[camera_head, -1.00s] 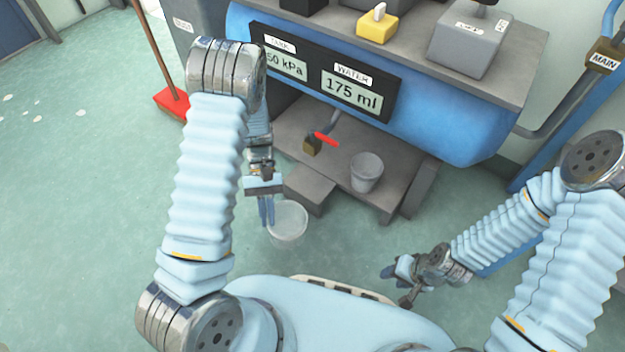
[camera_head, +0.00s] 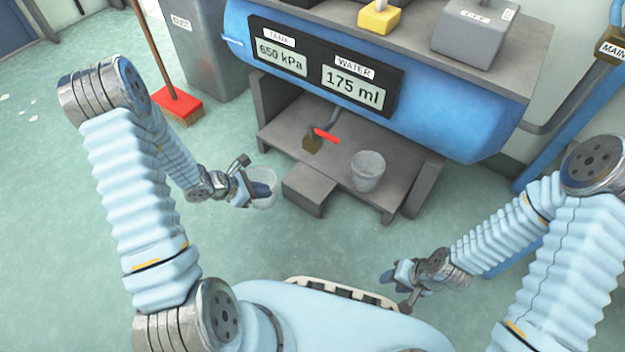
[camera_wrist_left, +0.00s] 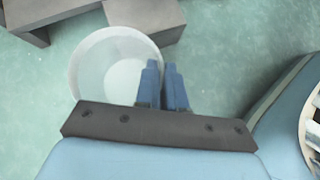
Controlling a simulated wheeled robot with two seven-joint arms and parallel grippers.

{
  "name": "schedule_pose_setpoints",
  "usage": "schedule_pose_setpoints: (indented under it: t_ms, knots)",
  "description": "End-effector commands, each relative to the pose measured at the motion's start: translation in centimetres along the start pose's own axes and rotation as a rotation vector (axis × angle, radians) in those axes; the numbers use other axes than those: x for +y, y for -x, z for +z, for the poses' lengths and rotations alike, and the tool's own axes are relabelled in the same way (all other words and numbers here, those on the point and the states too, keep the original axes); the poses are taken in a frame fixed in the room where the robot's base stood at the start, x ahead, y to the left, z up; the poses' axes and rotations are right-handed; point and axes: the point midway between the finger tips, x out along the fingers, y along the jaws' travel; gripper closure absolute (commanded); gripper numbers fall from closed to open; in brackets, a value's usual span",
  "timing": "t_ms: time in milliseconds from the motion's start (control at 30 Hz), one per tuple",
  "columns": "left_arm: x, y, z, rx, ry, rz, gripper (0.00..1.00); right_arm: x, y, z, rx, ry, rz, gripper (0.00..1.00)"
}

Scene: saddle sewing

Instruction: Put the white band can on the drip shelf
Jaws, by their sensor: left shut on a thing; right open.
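A pale, open-topped can (camera_head: 265,199) is held by my left gripper (camera_head: 256,189). In the left wrist view the can (camera_wrist_left: 92,68) is seen from above, and my left gripper's blue fingers (camera_wrist_left: 162,84) are close together at its right wall. I cannot make out a band on it. The drip shelf (camera_head: 335,172) is the grey platform under the blue tank, to the right of the held can. A grey can (camera_head: 367,172) stands upright on its right part. My right gripper (camera_head: 395,277) is open and empty, low in front of the shelf.
A grey step block (camera_head: 309,189) stands before the shelf, between it and the held can. A red broom (camera_head: 178,105) stands on the left.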

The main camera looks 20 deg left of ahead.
Motion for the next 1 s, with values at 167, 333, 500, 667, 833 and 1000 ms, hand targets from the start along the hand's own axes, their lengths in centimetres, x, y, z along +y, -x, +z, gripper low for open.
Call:
schedule_pose_setpoints:
  t_ms: [167, 333, 500, 667, 833, 1000]
  knots:
    - [0.0, -2.0, 1.9, -0.002, -0.025, -0.006, 1.0, 0.3, -0.7, 0.0, 0.002, -0.001, 0.0, 0.57]
    - [0.2, -5.8, 5.5, -0.002, -0.026, -0.007, 1.0, 0.4, -1.1, -0.1, 0.003, -0.001, 0.0, 0.57]
    - [0.4, -8.8, 8.5, -0.001, -0.024, -0.005, 1.0, 0.5, -1.3, -0.1, 0.004, -0.001, 0.0, 0.57]
    - [0.6, -10.0, 9.8, 0.0, -0.021, -0.003, 1.0, 0.5, -1.3, -0.1, 0.004, -0.001, 0.0, 0.57]
    - [0.6, -11.1, 10.8, 0.0, -0.021, -0.004, 1.0, 0.5, -1.4, -0.1, 0.004, -0.001, 0.0, 0.57]
    - [0.7, -13.4, 12.3, 0.001, -0.019, -0.004, 1.0, 0.7, -1.7, -0.1, 0.005, -0.001, 0.0, 0.57]
